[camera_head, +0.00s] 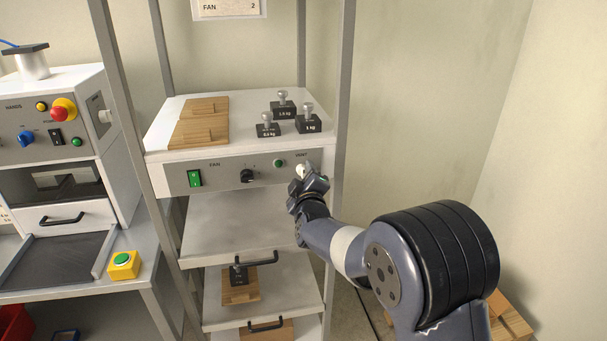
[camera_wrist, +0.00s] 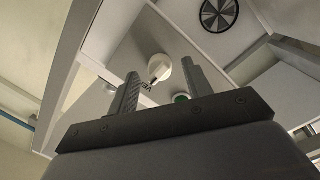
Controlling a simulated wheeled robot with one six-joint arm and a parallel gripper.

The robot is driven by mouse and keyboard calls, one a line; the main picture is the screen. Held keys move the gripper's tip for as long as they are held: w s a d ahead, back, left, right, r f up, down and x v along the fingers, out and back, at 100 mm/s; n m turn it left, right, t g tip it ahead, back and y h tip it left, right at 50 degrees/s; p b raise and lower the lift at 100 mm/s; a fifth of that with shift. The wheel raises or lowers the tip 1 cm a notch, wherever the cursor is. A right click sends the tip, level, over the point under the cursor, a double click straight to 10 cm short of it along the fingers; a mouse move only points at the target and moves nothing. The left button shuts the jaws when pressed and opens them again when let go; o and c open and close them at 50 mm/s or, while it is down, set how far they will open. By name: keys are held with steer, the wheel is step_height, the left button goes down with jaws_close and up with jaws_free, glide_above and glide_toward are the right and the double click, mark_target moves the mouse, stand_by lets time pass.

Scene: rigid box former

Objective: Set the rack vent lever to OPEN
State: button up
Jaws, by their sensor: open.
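The vent lever is a pale round knob (camera_head: 301,170) at the right end of the rack's front panel, beside the VENT label (camera_head: 301,155). In the wrist view the knob (camera_wrist: 160,67) shows between my two fingers, with a short dark stem at its lower left. My gripper (camera_head: 312,182) is open in front of the panel, and it also shows in the wrist view (camera_wrist: 160,72). Gaps show on both sides of the knob; I cannot tell how deep it sits between the fingers. My gripper hides part of the lever and any position marks in the head view.
The panel also bears a green FAN switch (camera_head: 195,178), a black dial (camera_head: 247,176) and a green lamp (camera_head: 279,163). Several black weights (camera_head: 268,130) and wooden blocks (camera_head: 198,132) lie on top. A rack post (camera_head: 341,100) stands close right of my gripper.

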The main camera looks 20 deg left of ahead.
steer(key=shift+w, duration=0.15)
steer(key=c, duration=1)
steer(key=shift+o, duration=0.2)
